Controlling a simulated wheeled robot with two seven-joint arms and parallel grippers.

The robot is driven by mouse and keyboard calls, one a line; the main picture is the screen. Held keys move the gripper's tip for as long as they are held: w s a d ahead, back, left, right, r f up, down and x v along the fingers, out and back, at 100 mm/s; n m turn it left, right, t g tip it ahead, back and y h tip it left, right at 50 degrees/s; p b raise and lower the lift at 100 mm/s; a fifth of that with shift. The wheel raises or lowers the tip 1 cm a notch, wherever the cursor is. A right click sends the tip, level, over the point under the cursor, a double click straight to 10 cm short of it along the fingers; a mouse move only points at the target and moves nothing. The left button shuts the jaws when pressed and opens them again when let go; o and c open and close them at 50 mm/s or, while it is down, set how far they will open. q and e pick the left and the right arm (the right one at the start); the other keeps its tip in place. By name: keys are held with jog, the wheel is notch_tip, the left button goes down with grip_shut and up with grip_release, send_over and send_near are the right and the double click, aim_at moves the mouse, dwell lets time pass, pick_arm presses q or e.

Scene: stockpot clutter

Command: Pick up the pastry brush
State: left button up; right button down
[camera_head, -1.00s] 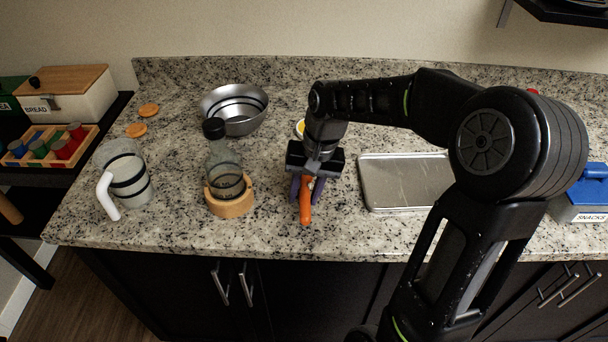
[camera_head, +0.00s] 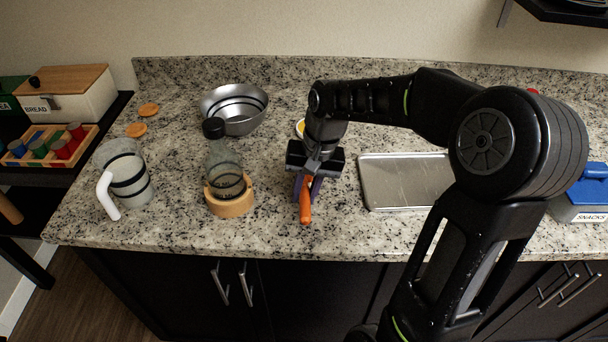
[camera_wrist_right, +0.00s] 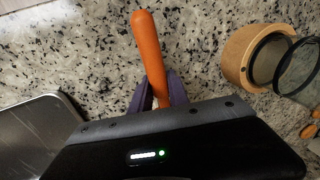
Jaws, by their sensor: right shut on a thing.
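The pastry brush shows as an orange handle (camera_head: 306,209) pointing toward the counter's front edge; its other end is hidden under my right gripper. My right gripper (camera_head: 307,187) points down at the counter with its purple fingers shut on the handle. In the right wrist view the orange handle (camera_wrist_right: 147,50) runs up from between the two purple fingers (camera_wrist_right: 158,95). I cannot tell whether the brush touches the counter. My left gripper is not in view.
A glass bottle (camera_head: 222,157) in a wooden ring (camera_head: 231,207) stands left of the gripper. A metal tray (camera_head: 405,207) lies to the right, with a metal bowl (camera_head: 233,108) behind. A white-handled pitcher (camera_head: 127,172) stands far left. The speckled counter (camera_head: 270,235) is clear in front.

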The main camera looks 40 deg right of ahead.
aim_at(305, 189)
dwell(0.3)
notch_tip(305, 189, up, 10)
jog(key=shift+r+b, duration=0.1)
jog(key=shift+b, duration=0.25)
dwell(0.9)
